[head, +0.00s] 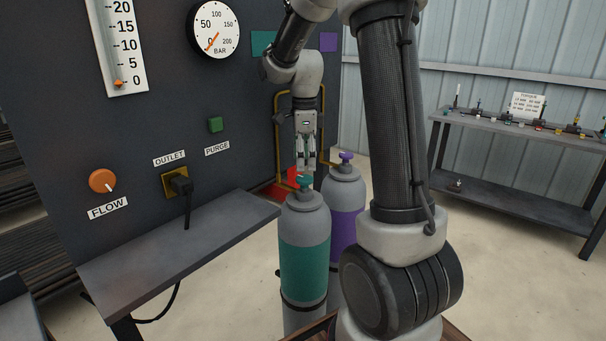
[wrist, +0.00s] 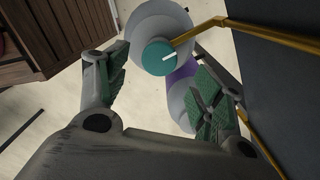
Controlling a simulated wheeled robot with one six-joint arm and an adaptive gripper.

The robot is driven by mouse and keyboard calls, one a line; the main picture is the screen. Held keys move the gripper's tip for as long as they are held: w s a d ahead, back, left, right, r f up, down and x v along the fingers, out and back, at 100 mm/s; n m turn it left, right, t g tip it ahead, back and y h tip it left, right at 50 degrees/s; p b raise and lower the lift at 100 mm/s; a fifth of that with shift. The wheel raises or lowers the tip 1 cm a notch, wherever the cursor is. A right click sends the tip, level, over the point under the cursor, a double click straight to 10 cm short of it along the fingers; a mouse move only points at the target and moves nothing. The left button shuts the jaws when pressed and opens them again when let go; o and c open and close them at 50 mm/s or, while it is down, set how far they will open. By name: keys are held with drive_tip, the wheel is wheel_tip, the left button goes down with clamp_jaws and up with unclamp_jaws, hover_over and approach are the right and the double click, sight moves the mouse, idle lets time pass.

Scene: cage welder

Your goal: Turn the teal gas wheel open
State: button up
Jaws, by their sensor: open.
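The teal gas wheel (head: 304,183) sits on top of the grey gas bottle with a teal band (head: 305,262). In the wrist view the teal wheel (wrist: 159,57) shows from above as a disc with a white mark, between and beyond my fingers. My gripper (head: 306,168) is open and points down just above the wheel. In the wrist view my gripper's fingers (wrist: 158,90) stand apart with nothing between the pads. I cannot tell from these views whether a fingertip touches the wheel.
A second bottle with a purple band (head: 343,226) and purple wheel (head: 346,157) stands close behind. A yellow rail (wrist: 235,23) runs beside the bottles. The dark panel has a gauge (head: 213,30), an orange flow knob (head: 102,181) and a shelf (head: 180,250) at left.

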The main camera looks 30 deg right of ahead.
sight(304, 177)
wheel_tip(304, 177, down, 5)
drive_tip(key=shift+f, duration=0.1)
drive_tip(key=shift+c, duration=0.4)
drive_tip(key=c, duration=0.9)
